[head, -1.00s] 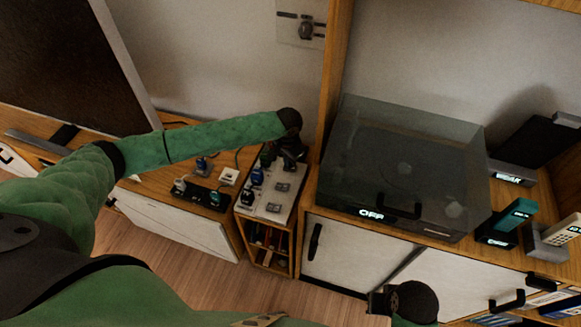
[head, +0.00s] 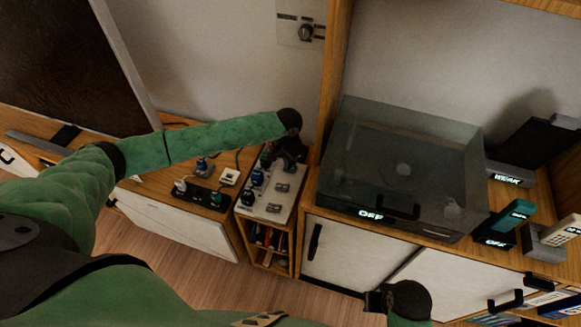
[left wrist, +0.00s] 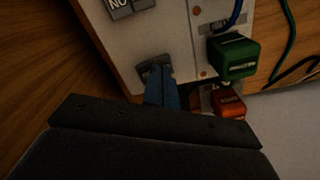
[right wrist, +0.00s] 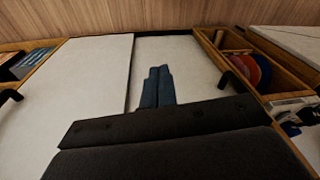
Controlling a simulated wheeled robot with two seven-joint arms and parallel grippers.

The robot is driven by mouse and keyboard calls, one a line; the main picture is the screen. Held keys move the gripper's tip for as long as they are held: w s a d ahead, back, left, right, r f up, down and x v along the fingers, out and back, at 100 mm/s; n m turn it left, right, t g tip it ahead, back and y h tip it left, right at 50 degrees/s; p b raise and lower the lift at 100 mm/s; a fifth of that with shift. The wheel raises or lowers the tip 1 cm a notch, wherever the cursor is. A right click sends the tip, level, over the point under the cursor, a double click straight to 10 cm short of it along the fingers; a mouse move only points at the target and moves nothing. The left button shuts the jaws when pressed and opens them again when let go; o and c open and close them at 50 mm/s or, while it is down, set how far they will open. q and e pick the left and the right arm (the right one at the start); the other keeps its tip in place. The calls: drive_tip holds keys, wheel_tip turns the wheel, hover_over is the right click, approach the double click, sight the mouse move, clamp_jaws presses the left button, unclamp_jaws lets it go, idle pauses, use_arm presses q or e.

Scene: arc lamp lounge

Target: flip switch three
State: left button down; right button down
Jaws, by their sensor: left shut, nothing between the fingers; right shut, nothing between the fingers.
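A pale switch panel (head: 268,206) with rocker switches and plugs lies on top of a small shelf. Two grey switches show in the head view, one farther back (head: 283,188) and one nearer (head: 273,208). My left gripper (left wrist: 162,88) is shut and empty, its blue fingertips at a dark grey switch (left wrist: 152,66); I cannot tell whether they touch. The fingers partly hide that switch, and its number cannot be read. Another switch (left wrist: 128,6) with lettering shows at the top edge. My right gripper (right wrist: 157,88) is shut and empty in front of white cabinet doors, away from the panel.
A green plug (left wrist: 233,57) and a red plug (left wrist: 228,105) sit close right of my left fingers. A wooden upright (head: 333,85) stands just right of the panel. A turntable with a clear lid (head: 400,165) is on the cabinet. A black power strip (head: 205,197) lies left.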

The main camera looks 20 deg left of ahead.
use_arm(q)
drive_tip(key=shift+r, duration=0.2)
drive_tip(key=shift+r+p, duration=0.25)
drive_tip(key=shift+p, duration=0.2)
drive_tip(key=shift+r+p, duration=0.7)
drive_tip(key=shift+p, duration=0.05)
drive_tip(key=shift+r+p, duration=0.3)
drive_tip(key=shift+p, duration=0.05)
drive_tip(key=shift+r+p, duration=0.9)
drive_tip(key=shift+p, duration=0.05)
drive_tip(key=shift+r+p, duration=0.5)
drive_tip(key=shift+r, duration=0.2)
drive_tip(key=shift+r+p, duration=0.1)
drive_tip(key=shift+p, duration=0.25)
use_arm(e)
wheel_tip(320, 180, down, 27)
drive_tip(key=s+d, duration=0.1)
drive_tip(key=d, duration=0.1)
drive_tip(key=shift+s+d+h, duration=0.15)
drive_tip(key=shift+s+h, duration=0.15)
drive_tip(key=shift+s, duration=0.1)
